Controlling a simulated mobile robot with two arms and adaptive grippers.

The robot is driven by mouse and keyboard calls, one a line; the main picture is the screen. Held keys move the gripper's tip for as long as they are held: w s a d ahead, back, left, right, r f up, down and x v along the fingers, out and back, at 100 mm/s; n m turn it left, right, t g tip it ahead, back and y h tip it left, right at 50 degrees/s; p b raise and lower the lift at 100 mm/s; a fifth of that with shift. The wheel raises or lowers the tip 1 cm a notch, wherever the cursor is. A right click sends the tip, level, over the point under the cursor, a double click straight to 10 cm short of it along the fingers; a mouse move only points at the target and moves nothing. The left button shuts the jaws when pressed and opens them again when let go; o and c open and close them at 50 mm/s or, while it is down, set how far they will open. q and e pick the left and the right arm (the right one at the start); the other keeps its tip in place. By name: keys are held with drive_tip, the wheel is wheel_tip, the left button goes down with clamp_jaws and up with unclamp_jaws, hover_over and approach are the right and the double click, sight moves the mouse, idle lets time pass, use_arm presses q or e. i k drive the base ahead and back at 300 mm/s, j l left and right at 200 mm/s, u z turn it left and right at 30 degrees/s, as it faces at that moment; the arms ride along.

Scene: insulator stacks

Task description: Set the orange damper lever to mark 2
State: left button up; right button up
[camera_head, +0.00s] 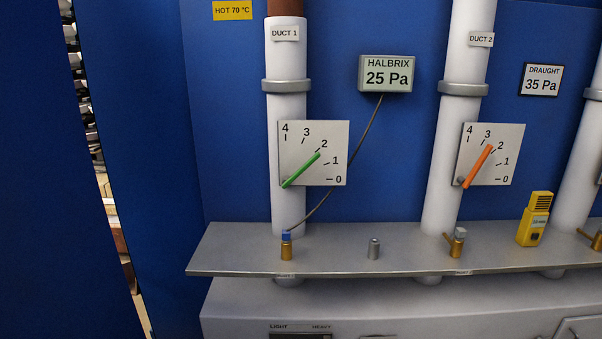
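The orange lever (478,166) is on the dial plate (510,165) of the white pipe labelled DUCT 2 (480,39). It pivots at the plate's lower left and slants up to the right. Its tip lies between marks 2 and 3. The plate's marks run from 0 at lower right to 4 at upper left. Neither of my grippers is in view.
A green lever (301,170) on the DUCT 1 dial points about at 2. A HALBRIX meter (386,74) reads 25 Pa, its cable running to a blue-topped brass fitting (286,245). A yellow device (534,219) stands on the grey shelf (330,262). A DRAUGHT sign (541,80) says 35 Pa.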

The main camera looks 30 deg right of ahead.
sight(465, 182)
drive_tip(key=z, duration=2)
